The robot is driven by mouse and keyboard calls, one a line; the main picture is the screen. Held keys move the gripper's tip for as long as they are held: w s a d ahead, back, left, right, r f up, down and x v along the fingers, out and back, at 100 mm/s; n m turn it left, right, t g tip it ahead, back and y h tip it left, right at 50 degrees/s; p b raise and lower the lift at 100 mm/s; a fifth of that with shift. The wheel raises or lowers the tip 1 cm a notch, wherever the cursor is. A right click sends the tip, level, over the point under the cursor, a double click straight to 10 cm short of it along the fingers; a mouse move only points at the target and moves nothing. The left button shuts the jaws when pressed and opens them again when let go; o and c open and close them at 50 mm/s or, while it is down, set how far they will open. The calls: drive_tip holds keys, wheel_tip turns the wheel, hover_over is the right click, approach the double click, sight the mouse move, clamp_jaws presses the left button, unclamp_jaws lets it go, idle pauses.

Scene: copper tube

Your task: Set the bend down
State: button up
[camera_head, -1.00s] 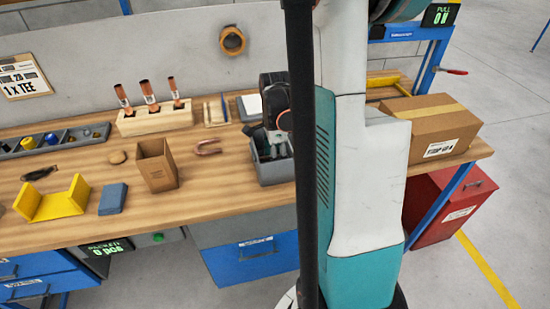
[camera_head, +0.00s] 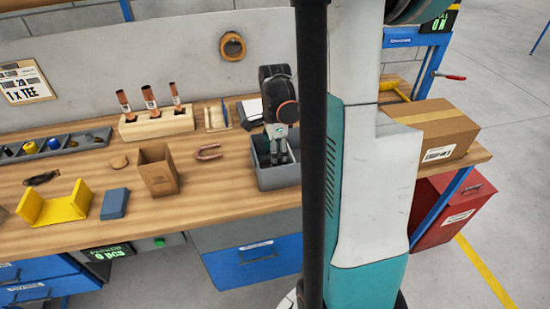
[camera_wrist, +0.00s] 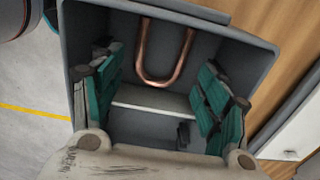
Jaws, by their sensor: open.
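A copper U-shaped bend (camera_wrist: 158,82) lies in the grey bin (camera_wrist: 265,88) in the wrist view, its curve towards my gripper (camera_wrist: 162,75). My gripper is open, with one teal-padded finger on each side of the bend and visible gaps between them. In the head view my gripper (camera_head: 279,157) points down into the grey bin (camera_head: 281,181), and the bend inside is hidden.
A cardboard box (camera_head: 158,173), blue block (camera_head: 115,203) and yellow cradle (camera_head: 54,210) stand to the left. A wooden rack (camera_head: 156,124) holds copper fittings behind. A large carton (camera_head: 433,130) sits at the right. Bare table (camera_head: 220,190) lies left of the bin.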

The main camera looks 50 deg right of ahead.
wheel_tip(320, 180, up, 8)
drive_tip(key=p, duration=0.2)
